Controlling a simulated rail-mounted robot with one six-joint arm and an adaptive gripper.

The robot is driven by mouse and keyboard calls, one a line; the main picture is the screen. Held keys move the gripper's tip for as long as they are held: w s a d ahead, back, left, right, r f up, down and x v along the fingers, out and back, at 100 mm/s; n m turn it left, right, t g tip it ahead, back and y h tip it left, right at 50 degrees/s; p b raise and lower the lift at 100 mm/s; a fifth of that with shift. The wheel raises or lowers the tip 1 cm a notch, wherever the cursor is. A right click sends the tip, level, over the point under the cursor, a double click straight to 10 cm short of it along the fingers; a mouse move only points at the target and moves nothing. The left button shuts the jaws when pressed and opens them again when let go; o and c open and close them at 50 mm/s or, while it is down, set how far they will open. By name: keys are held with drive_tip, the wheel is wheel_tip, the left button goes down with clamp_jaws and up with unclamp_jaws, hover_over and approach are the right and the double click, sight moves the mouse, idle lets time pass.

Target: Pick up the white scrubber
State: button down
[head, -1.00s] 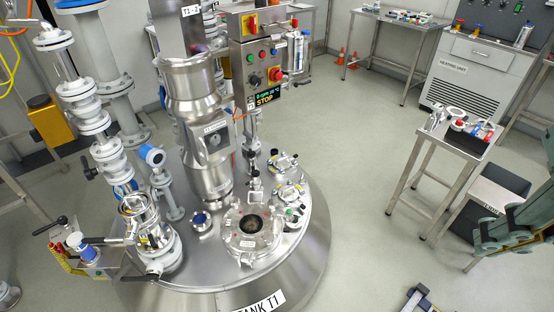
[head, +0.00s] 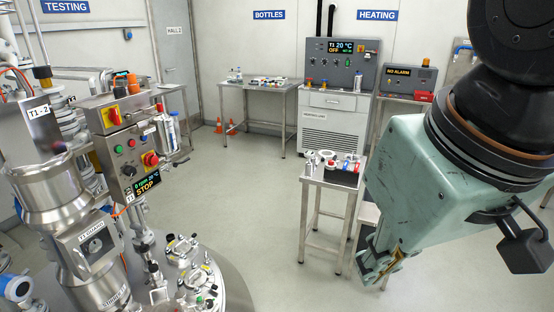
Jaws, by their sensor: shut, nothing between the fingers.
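I cannot single out a white scrubber with certainty in the head view. The small steel table (head: 335,182) right of centre holds several small items, among them white or pale pieces (head: 326,156), a red one and a blue one, too small to name surely. My gripper (head: 376,272) is at the lower right, pointing down, shut and empty. It is in front of the small table's right side in the picture and touches nothing that I can see. My arm hides part of the area behind it.
A tank with a steel column and control box (head: 130,145) fills the left. A back table (head: 258,85) holds bottles and small parts. The heating unit (head: 330,125) stands behind the small table. The floor between tank and small table is clear.

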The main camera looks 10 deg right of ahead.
drive_tip(key=c, duration=3.4)
unclamp_jaws()
drive_tip(key=shift+c, duration=0.2)
drive_tip(key=o, duration=1.3)
drive_tip(key=shift+c, duration=0.2)
